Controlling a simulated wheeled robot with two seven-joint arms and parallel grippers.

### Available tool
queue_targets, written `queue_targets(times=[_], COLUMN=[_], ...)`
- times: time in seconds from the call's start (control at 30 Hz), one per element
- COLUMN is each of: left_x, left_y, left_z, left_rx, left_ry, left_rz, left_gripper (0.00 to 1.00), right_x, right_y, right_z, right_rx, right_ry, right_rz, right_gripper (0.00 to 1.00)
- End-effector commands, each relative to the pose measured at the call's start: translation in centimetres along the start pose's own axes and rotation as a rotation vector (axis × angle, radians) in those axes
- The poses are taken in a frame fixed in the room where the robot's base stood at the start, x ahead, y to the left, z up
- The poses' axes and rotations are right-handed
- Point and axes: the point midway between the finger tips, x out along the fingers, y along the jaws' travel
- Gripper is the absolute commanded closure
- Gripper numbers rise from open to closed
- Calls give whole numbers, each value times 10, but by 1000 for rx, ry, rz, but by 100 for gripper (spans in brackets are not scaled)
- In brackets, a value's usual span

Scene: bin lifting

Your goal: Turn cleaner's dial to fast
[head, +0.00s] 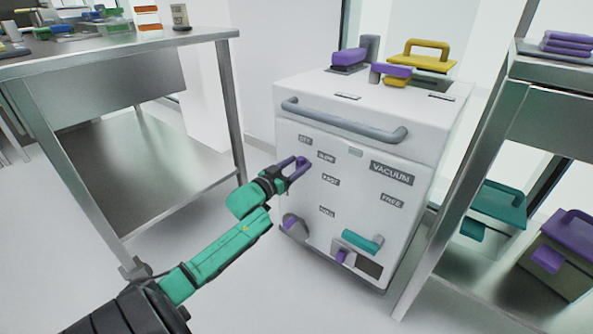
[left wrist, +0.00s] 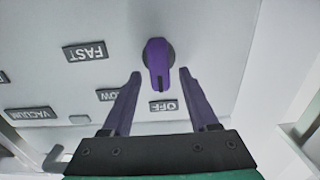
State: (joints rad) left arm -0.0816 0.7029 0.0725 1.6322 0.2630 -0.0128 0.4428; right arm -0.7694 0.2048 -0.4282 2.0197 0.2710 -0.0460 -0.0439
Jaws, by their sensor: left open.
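The cleaner (head: 360,235) is a white box with a grey front handle bar. Its purple dial (left wrist: 158,62) shows in the left wrist view, just beyond and between the fingertips of my left gripper (left wrist: 160,75). The dial's dark mark points down the picture, toward the OFF label (left wrist: 163,106). The FAST label (left wrist: 85,53) lies to the left of the dial. My left gripper (head: 296,167) is open at the upper left of the front panel in the head view, with a gap on both sides of the dial. There the dial is hard to tell from the purple fingers. My right gripper is out of view.
A VACUUM label (head: 391,173), a FREE label (head: 392,200) and a teal handle (head: 362,241) are also on the front. A yellow handle (head: 428,56) and purple parts are on top. Metal tables stand left (head: 150,185) and right (head: 560,70). Floor is clear between the left table and the cleaner.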

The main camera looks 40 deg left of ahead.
Motion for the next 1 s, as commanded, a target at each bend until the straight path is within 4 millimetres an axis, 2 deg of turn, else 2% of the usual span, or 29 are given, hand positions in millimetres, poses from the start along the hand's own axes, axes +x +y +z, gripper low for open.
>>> queue_targets(times=[0.2, 0.23, 0.37, 0.4, 0.77, 1.0], left_x=[1, 1, 1, 1, 1, 1], left_y=[0, 0, 0, 0, 1, 3], left_z=[0, 0, 0, 0, -1, -2], left_rx=[0, 0, 0, 0, 33, 153], left_ry=[-1, -1, -1, -1, -2, -3], left_rz=[0, 0, 0, 0, 0, -1], left_gripper=[40, 48, 97, 100, 100, 100], right_x=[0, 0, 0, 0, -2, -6], right_y=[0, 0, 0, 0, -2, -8], right_z=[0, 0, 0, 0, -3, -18], right_rx=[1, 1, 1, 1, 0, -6], right_ry=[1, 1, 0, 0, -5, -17], right_rz=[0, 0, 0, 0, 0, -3], right_gripper=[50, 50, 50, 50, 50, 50])
